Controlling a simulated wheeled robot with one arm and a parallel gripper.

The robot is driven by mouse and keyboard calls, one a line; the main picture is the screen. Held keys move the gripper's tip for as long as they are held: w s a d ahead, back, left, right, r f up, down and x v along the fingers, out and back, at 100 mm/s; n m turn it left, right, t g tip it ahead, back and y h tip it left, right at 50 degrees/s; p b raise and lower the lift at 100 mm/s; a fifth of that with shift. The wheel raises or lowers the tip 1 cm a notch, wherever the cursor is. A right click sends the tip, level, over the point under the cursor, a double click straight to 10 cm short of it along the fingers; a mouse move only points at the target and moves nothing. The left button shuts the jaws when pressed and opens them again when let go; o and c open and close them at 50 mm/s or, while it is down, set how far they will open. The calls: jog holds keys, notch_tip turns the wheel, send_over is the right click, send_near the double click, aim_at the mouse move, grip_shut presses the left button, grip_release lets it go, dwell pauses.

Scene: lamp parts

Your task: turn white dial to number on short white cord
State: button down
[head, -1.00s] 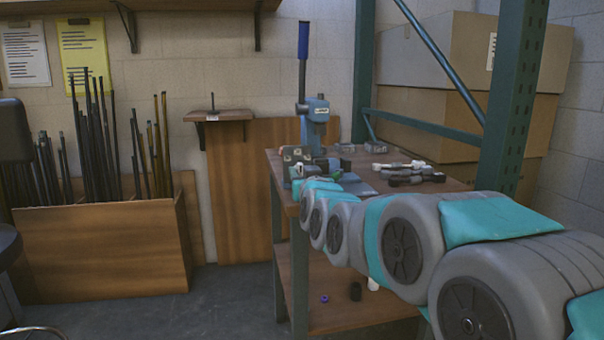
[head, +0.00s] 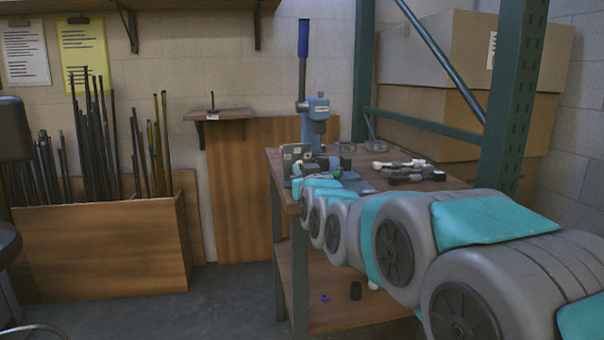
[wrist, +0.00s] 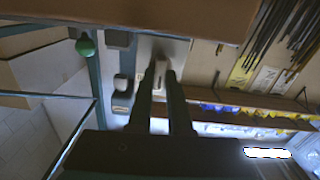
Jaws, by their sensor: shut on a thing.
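In the wrist view my gripper's two dark fingers (wrist: 161,80) reach up to a light grey plate (wrist: 178,48). They are shut on a small white piece, apparently the white dial (wrist: 160,68). Its markings are too small to read. In the head view a small upright grey panel (head: 292,155) stands on the workbench, and my arm stretches towards it. My fingertips and the dial cannot be made out there. Short cords or leads with white and dark parts (head: 400,165) lie on the bench to the right; no number on them is readable.
A press with a blue handle (head: 304,40) stands behind the panel on the wooden workbench (head: 440,184). A green post (head: 508,95) and cardboard boxes (head: 440,110) are at the right. A green ball (wrist: 86,46) and dark blocks (wrist: 119,40) are left of the fingers.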

jog(key=n+b, duration=0.1)
jog(key=n, duration=0.1)
jog(key=n+b, duration=0.1)
jog(key=shift+f+n, duration=0.2)
jog(key=shift+n, duration=0.2)
jog(key=n, duration=0.5)
jog(key=shift+a+b, duration=0.2)
jog(key=shift+b, duration=0.1)
jog(key=shift+n, duration=0.3)
jog(key=c, duration=0.8)
grip_release()
jog(key=shift+s, duration=0.1)
jog(key=shift+c, duration=0.2)
jog(key=shift+r, duration=0.1)
jog(key=shift+s, duration=0.1)
